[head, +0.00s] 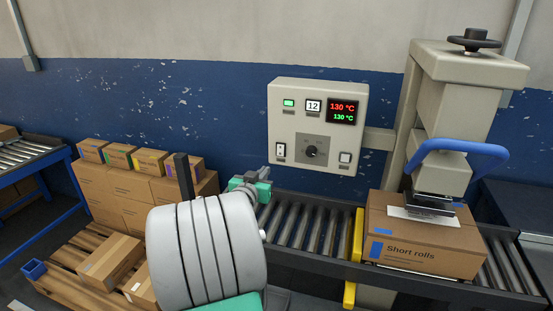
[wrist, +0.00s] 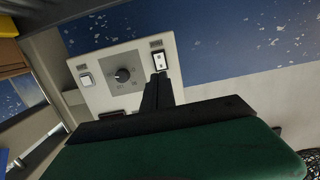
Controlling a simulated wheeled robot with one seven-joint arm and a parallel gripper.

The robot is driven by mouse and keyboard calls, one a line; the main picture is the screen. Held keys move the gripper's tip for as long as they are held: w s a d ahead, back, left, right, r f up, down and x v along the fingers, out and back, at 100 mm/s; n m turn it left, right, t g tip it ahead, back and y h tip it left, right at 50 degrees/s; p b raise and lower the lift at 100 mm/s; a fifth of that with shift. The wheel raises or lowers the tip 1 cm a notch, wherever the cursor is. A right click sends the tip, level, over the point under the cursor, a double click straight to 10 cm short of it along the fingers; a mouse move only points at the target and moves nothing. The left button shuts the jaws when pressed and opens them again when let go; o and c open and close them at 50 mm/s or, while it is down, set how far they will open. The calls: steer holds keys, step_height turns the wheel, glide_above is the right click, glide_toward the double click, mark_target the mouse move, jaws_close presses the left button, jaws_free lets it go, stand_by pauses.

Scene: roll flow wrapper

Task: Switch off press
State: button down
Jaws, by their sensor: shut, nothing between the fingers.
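The control panel (head: 318,125) on the wall side is a pale box with a lit green lamp (head: 289,103). Its red and green display (head: 342,111) reads 130 °C twice. A black-framed white rocker switch (head: 281,151) sits at its lower left; it also shows in the wrist view (wrist: 160,60). Which way it is tipped I cannot tell. The press (head: 440,110) stands to the right with a blue handle, its head down at a carton. My gripper (wrist: 161,76) is shut and empty, its black fingertips at the rocker switch's edge in the wrist view. Contact is unclear.
A dark knob (head: 311,151) and a white button (head: 345,157) are beside the rocker switch. A "Short rolls" carton (head: 420,240) lies under the press on the roller conveyor (head: 300,225). Stacked cartons (head: 120,200) stand at left. My grey arm hides part of the conveyor.

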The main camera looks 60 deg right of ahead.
mark_target(280, 151)
steer(key=d, duration=0.4)
steer(key=w+d+f+p, duration=0.1)
steer(key=d, duration=0.4)
steer(key=w+d+p, duration=0.1)
steer(key=d, duration=0.3)
steer(key=shift+d+f, duration=0.15)
steer(key=shift+f, duration=0.2)
steer(key=shift+f, duration=0.15)
steer(key=f+b, duration=0.1)
steer(key=b, duration=0.2)
steer(key=shift+d+h+b, duration=0.15)
steer(key=shift+h+b, duration=0.15)
steer(key=shift+b, duration=0.05)
steer(key=h+b, duration=0.1)
steer(key=b, duration=0.5)
steer(key=shift+d, duration=0.1)
steer(key=shift+r+h+b, duration=0.3)
steer(key=shift+h+b, duration=0.1)
steer(key=shift+b, duration=0.2)
steer(key=shift+r+p, duration=0.45)
steer(key=shift+p, duration=0.1)
steer(key=shift+a+f+b, duration=0.25)
steer(key=shift+f+b, duration=0.1)
steer(key=shift+b, duration=0.15)
steer(key=s+a+f+b, duration=0.1)
steer(key=s+a+b, duration=0.1)
steer(key=a, duration=1.1)
steer(key=shift+a+b, duration=0.25)
steer(key=shift+b, duration=0.05)
